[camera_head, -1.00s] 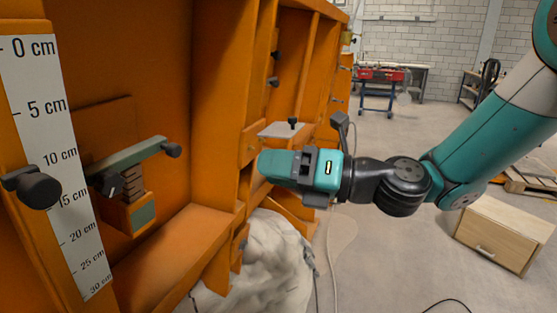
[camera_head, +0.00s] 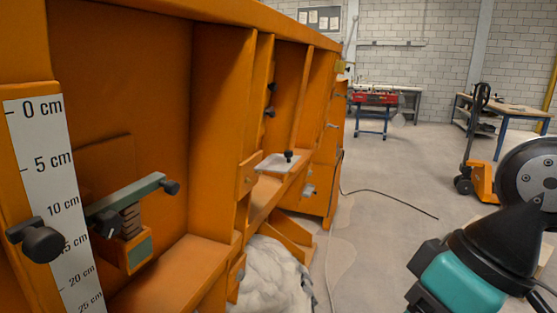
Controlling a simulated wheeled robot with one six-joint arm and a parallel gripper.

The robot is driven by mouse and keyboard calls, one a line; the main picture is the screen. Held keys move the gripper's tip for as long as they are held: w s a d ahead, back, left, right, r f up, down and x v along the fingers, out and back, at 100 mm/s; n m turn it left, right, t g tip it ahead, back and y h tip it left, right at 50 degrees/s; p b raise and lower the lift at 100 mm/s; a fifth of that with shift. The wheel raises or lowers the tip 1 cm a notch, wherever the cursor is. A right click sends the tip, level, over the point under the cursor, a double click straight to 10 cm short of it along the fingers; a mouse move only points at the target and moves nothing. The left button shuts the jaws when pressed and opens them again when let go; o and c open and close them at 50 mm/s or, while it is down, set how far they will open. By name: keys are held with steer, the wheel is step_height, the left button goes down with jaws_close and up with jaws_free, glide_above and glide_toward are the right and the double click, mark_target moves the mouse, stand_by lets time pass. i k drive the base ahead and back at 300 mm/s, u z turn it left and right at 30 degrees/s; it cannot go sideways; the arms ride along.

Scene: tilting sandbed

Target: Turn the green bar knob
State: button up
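The green bar knob is a grey-green bar (camera_head: 130,192) with a black round knob at its right end. It is mounted on the orange frame at the left, beside the centimetre scale, and slopes up to the right. A black knob and a small ribbed block sit below its left part.
The orange sandbed frame (camera_head: 222,100) fills the left side. A white scale (camera_head: 45,165) and another black knob (camera_head: 42,243) are at the near left. A whitish heap (camera_head: 270,275) lies under the frame. Open floor (camera_head: 385,225) lies to the right, with an orange pallet truck (camera_head: 483,182).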

mark_target(109, 225)
steer(key=u, duration=2.35)
steer(key=k, duration=1.05)
steer(key=z, duration=1.15)
steer(key=i, duration=0.5)
steer(key=z, duration=0.05)
